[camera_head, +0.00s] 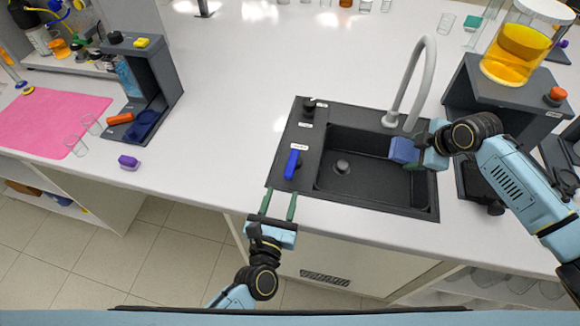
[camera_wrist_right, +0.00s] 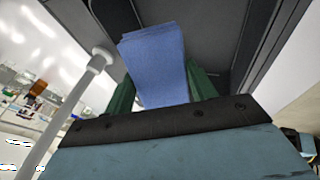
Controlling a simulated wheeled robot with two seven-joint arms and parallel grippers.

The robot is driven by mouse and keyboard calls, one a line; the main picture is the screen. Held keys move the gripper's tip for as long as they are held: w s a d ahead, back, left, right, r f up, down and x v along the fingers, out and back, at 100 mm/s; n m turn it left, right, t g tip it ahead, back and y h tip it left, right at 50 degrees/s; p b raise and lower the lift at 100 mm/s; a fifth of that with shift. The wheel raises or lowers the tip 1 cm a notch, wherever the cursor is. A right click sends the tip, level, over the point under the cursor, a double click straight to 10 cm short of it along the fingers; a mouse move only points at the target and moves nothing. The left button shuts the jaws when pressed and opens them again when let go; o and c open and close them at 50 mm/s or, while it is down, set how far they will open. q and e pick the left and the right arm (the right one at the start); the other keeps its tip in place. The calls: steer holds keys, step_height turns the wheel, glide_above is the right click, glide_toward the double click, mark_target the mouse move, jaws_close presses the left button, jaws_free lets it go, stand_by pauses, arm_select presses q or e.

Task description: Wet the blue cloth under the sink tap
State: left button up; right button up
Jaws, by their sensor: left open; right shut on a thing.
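The blue cloth (camera_head: 403,150) is in my right gripper (camera_head: 420,155), which is shut on it above the right side of the black sink (camera_head: 330,192). The cloth also shows between the green fingers of my right gripper in the right wrist view (camera_wrist_right: 155,60). The grey curved tap (camera_head: 427,75) stands behind the sink, its spout arching up close to the cloth; no water is visible. A blue lever (camera_head: 291,164) sits on the sink's left panel. My left gripper (camera_head: 279,205) is open and empty at the sink's front left edge, just in front of the lever.
A dark stand with a vessel of amber liquid (camera_head: 512,55) is at the right. At the left are a pink mat (camera_head: 50,122), glass beakers, a purple item (camera_head: 129,162) and a dark rig (camera_head: 150,90). The white counter between rig and sink is clear.

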mark_target(287, 177)
arm_select(q)
steer(key=x, duration=0.9)
steer(key=shift+w+d, duration=0.2)
steer(key=shift+w, duration=0.1)
jaws_close()
